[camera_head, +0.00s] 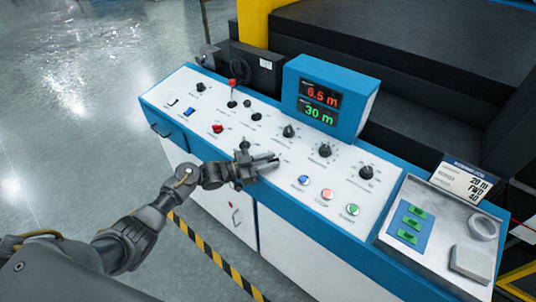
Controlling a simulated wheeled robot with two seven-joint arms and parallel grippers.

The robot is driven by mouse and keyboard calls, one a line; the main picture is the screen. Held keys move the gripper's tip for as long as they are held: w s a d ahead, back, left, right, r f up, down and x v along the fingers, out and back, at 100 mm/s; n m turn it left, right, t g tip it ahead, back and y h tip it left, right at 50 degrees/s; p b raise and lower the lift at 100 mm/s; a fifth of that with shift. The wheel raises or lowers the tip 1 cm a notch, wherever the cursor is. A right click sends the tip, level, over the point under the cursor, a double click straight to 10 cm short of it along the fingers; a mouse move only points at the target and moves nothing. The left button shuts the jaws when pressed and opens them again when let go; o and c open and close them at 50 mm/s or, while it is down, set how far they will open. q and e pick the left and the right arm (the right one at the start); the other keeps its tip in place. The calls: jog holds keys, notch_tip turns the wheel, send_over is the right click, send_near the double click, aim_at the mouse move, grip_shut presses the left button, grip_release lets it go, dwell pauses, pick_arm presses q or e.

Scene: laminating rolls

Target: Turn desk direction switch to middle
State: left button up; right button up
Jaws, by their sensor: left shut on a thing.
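My left gripper (272,162) reaches in from the left and is low over the middle of the white control desk (330,165). Its fingers are shut on a small desk switch, which they mostly hide, so its setting cannot be read. A black knob (245,145) shows just behind the gripper. My right gripper is not in view.
A blue display box (330,95) reads 6.5 m and 30 m. More black knobs (325,150), a red switch (218,128) and coloured push buttons (327,194) surround the gripper. A tray (470,205) with green pieces and a card (465,182) are at right.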

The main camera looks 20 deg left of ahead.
pick_arm(q)
jog(key=shift+s+d+r+n+t+y+p, duration=0.1)
jog(key=shift+r+n+t+y+p, duration=0.05)
jog(key=shift+n+t+y+p, duration=0.4)
jog(key=shift+s+d+r+n+t+y+p, duration=0.15)
jog(key=shift+n+t+y+p, duration=0.25)
jog(key=shift+t, duration=0.25)
jog(key=shift+f+n+t+y+p, duration=0.15)
jog(key=shift+n+t+y+p, duration=0.5)
jog(key=shift+n+t+y, duration=0.25)
jog(key=shift+d+f+n+t+y+p, duration=0.15)
jog(key=shift+n+t+y+p, duration=0.5)
jog(key=shift+n+t+y, duration=1)
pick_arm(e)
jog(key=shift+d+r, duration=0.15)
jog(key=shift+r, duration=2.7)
pick_arm(q)
jog(key=shift+n+g+y, duration=0.3)
jog(key=shift+g+y, duration=0.05)
jog(key=shift+y, duration=0.15)
jog(key=o, duration=0.7)
jog(key=shift+c, duration=0.2)
